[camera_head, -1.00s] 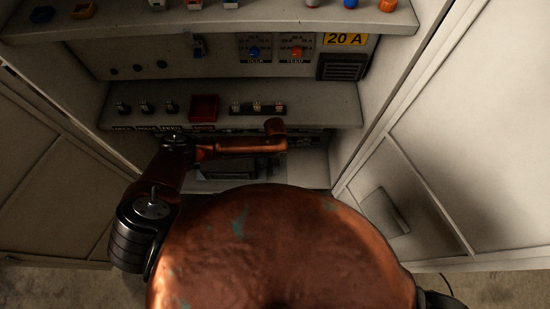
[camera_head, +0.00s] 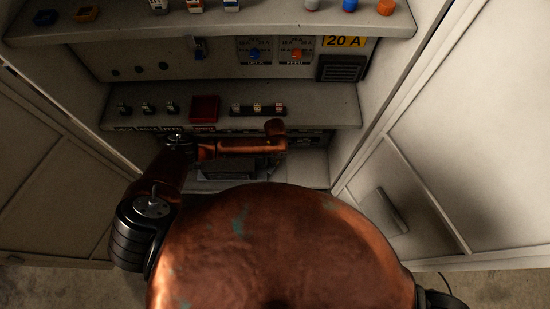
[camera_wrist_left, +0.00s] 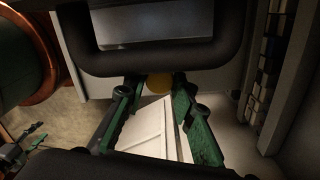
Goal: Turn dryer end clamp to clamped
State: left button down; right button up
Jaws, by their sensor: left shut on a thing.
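My left arm reaches down in front of the cabinet in the head view; its wrist covers the gripper there. In the left wrist view the green fingers of my left gripper (camera_wrist_left: 159,91) close in on a round yellow piece (camera_wrist_left: 158,83), which looks pinched between the tips. A thick black bar (camera_wrist_left: 150,62) curves around a grey box (camera_wrist_left: 150,22) just beyond and partly hides the tips. A dark frame (camera_head: 236,174) shows below my wrist in the head view. I cannot tell which part is the clamp or its setting. My right gripper is out of view.
A shelf (camera_head: 330,105) with a red tray (camera_head: 205,109) and small switches lies just above my wrist. Blue (camera_head: 254,55) and orange (camera_head: 297,55) knobs sit on the panel behind. Cabinet doors stand at both sides; the right one (camera_head: 470,130) bears a raised handle-like piece (camera_head: 391,211).

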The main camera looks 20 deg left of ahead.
pick_arm(q)
jog(key=shift+m, duration=0.5)
jog(key=c, duration=1.6)
grip_release()
